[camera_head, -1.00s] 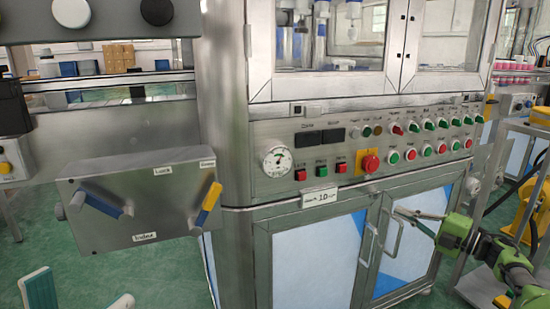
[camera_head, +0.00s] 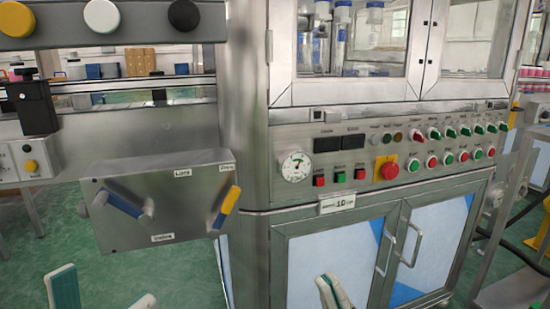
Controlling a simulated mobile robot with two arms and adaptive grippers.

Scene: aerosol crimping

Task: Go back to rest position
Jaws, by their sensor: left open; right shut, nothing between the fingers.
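My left gripper (camera_head: 104,285) is at the bottom left, below the steel lever box. Its two pale, teal-sided fingers stand wide apart with nothing between them. My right gripper (camera_head: 332,286) is at the bottom centre, in front of the cabinet doors. Its fingertips are together and hold nothing; the rest of it is cut off by the lower edge. The steel machine (camera_head: 330,225) stands ahead, with its lower doors closed.
A steel box (camera_head: 115,235) with a blue lever (camera_head: 122,205) and a yellow-and-blue lever (camera_head: 225,207) juts out at the left. A control panel (camera_head: 440,175) with several buttons and a red emergency stop (camera_head: 386,168) spans the machine. Green floor (camera_head: 190,275) shows between my grippers.

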